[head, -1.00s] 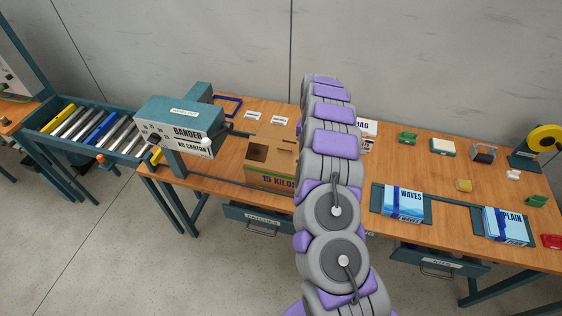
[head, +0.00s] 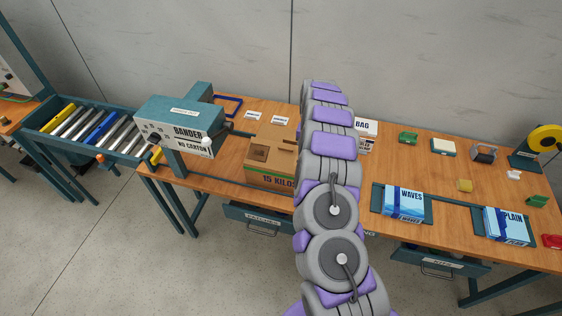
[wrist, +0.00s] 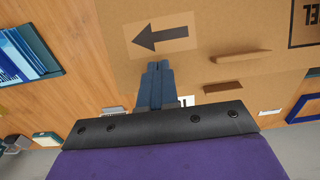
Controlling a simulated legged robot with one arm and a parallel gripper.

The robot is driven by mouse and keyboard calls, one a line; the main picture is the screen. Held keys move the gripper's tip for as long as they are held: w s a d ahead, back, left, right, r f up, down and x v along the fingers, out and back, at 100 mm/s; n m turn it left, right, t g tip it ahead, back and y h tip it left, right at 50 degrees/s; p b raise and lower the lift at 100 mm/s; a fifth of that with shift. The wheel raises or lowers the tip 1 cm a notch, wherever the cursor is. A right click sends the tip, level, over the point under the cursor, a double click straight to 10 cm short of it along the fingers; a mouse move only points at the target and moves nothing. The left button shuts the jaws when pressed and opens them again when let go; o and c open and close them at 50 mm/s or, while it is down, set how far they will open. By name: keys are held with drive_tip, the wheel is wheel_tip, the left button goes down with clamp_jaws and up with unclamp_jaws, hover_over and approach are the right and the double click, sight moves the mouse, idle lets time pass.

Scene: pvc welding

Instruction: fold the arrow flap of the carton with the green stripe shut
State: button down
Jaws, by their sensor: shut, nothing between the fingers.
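The carton (head: 270,178) marked "15 KILOS" stands on the bench left of my arm, with a greenish band along its front. Its top shows a dark opening at the left, and my arm hides its right side. In the wrist view the flap with a printed black arrow (wrist: 162,38) fills the upper middle, and the arrow points left. My gripper (wrist: 158,66) is shut and empty, with its fingertips just below the arrow; I cannot tell whether they touch the cardboard. In the head view my arm hides the gripper.
The bander (head: 180,128) stands close left of the carton, with a roller conveyor (head: 95,130) beyond it. The WAVES box (head: 403,203) and PLAIN box (head: 503,225) lie to the right. A blue frame (head: 228,106) lies at the back.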

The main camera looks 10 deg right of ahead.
drive_tip(key=shift+f+b, duration=0.3)
drive_tip(key=shift+f, duration=1.5)
drive_tip(key=shift+r+p, duration=1.25)
drive_tip(key=shift+r, duration=3.7)
